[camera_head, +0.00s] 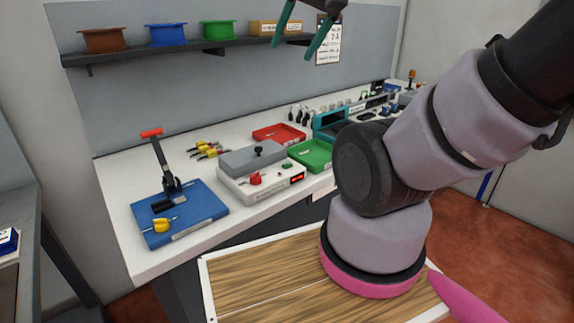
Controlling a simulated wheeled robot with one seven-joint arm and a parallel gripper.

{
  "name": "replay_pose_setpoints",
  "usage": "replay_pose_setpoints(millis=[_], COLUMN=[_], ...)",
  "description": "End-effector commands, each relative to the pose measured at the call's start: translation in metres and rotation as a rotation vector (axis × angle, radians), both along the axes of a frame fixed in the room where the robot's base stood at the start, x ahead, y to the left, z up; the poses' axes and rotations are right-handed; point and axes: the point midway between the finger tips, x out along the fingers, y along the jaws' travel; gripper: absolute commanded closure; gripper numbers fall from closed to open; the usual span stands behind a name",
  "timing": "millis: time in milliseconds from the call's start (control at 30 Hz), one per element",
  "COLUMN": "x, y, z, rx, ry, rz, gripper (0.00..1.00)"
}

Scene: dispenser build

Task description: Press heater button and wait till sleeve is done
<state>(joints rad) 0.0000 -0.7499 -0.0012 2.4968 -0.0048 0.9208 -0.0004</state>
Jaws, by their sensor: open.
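A white and grey box (232,185), which looks like the heater, stands on the white bench. It has a closed grey lid with a dark knob (258,151), a red button or knob (256,179), a small green button (287,165) and a lit red display (297,178). The display is too small to read. No sleeve can be made out; the inside of the box is hidden. My gripper (302,40) hangs at the top edge of the view, its two teal fingers spread and empty. It is apart from the box and appears well above the bench.
A blue base with a red-handled lever press (208,200) stands left of the box. Yellow-handled tools (208,148) lie behind. A red tray (279,133) and green tray (314,154) are near the box. A shelf (190,47) with spools runs along the wall. My arm covers the right side.

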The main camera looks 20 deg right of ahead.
Motion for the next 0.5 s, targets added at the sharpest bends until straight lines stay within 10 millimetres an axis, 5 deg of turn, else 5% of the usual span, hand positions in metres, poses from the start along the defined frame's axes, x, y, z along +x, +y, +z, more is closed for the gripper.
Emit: replay_pose_setpoints(millis=[200,367,400,500], x=[0.0000,0.0000,0.0000,0.0000], y=[0.0000,0.0000,0.0000,0.0000], z=[0.0000,0.0000,0.0000,0.0000], rx=[0.000,0.000,0.000,0.000], ry=[0.000,0.000,0.000,0.000], rz=[0.000,0.000,0.000,0.000], gripper=[0.31,0.92,1.00,1.00])
